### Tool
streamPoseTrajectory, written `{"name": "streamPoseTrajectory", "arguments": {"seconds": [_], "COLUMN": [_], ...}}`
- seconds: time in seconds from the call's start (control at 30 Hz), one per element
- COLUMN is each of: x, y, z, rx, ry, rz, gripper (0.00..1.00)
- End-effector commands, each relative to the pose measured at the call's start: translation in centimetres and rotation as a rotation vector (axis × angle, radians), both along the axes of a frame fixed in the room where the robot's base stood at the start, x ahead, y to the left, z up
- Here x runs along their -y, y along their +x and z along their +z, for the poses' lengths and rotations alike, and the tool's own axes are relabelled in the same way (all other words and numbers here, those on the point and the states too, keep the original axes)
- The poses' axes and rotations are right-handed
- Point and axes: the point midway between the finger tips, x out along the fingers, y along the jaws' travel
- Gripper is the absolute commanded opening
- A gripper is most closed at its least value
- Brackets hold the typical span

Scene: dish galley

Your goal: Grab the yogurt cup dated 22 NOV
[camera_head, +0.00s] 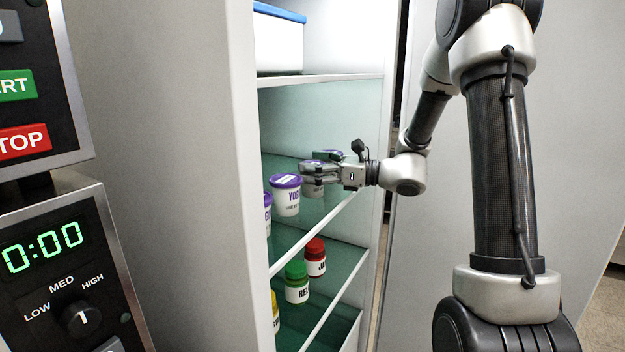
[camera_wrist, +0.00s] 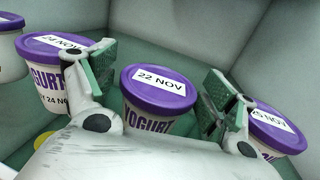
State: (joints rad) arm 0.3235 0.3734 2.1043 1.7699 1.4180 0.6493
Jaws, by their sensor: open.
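The yogurt cup dated 22 NOV (camera_wrist: 158,88) has a purple lid and a white body, and stands upright in the middle of the wrist view. My gripper (camera_wrist: 158,85) is open, with one finger on each side of this cup; whether the pads touch it I cannot tell. My gripper (camera_head: 318,172) also shows in the head view, inside the fridge at the middle shelf, partly covering a yogurt cup (camera_head: 313,188). The 24 NOV cup (camera_wrist: 48,88) stands just left of the left finger. Another cup (camera_wrist: 275,128), its date partly hidden, stands right of the right finger.
In the head view, a purple-lidded cup (camera_head: 286,197) stands left of my gripper, with another at the fridge wall's edge. Jars with green (camera_head: 297,283) and red (camera_head: 316,257) lids stand on the shelf below. A blue-lidded box (camera_head: 279,42) sits above. The fridge side wall (camera_head: 190,150) is close on the left.

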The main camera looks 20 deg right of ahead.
Motion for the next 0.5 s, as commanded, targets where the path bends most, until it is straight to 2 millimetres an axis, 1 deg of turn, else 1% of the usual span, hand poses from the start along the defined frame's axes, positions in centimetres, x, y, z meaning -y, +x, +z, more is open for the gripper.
{"name": "streamPoseTrajectory", "arguments": {"seconds": [0.13,0.17,0.2,0.27,0.4,0.5], "x": [0.02,0.02,0.03,0.02,0.03,0.03], "y": [-0.01,-0.01,-0.02,-0.02,-0.03,-0.03], "z": [0.00,0.00,0.00,0.00,0.00,0.02], "rx": [0.000,0.000,0.000,0.000,0.000,0.001], "ry": [0.000,0.000,0.000,0.000,-0.001,-0.001], "rz": [0.000,0.000,0.000,0.000,0.000,0.000], "gripper": [0.85,0.81,0.74,0.63,0.38,0.37]}}
